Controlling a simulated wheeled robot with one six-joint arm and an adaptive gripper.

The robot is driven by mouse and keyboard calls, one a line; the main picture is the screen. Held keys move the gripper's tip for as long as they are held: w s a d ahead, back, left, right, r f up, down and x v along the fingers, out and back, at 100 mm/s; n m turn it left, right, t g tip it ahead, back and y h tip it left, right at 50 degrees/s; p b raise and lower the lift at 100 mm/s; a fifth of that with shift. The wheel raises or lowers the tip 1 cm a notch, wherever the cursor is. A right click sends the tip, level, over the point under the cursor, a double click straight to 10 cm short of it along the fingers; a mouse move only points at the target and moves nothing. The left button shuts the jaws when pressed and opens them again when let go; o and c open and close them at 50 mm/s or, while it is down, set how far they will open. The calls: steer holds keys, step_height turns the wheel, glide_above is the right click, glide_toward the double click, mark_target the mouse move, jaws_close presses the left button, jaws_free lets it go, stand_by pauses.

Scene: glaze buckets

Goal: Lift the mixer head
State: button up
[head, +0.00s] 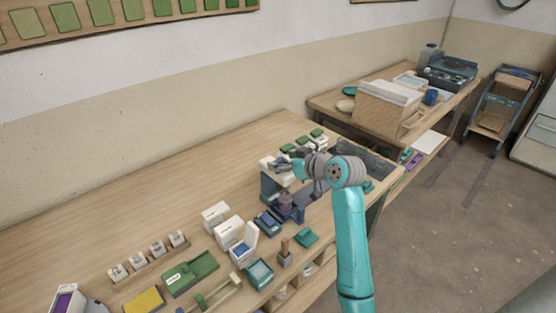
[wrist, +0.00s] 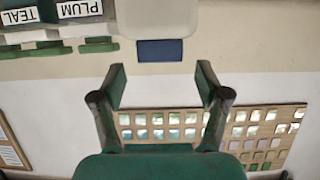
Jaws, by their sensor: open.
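The mixer stands near the right end of the long bench, with a whitish head (head: 267,163) on a blue-grey column. A dark purple pot (head: 285,199) sits on its blue base (head: 293,213). My gripper (head: 291,162) is at the head's right side, and my wrist hides part of the mixer. In the wrist view my gripper (wrist: 161,84) is open, with nothing between its fingers. A pale block (wrist: 155,18) with a dark blue patch (wrist: 160,51) shows beyond the fingertips; it may be the mixer head. I cannot tell whether the fingers touch the mixer.
Green-lidded containers (head: 302,144) stand close behind the mixer; labels TEAL and PLUM (wrist: 79,9) show upside down in the wrist view. White boxes (head: 228,231), a blue item (head: 267,222) and a teal tray (head: 259,273) crowd the front. The bench's back left (head: 150,190) is clear.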

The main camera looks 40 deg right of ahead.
steer(key=v, duration=0.9)
stand_by(0.3)
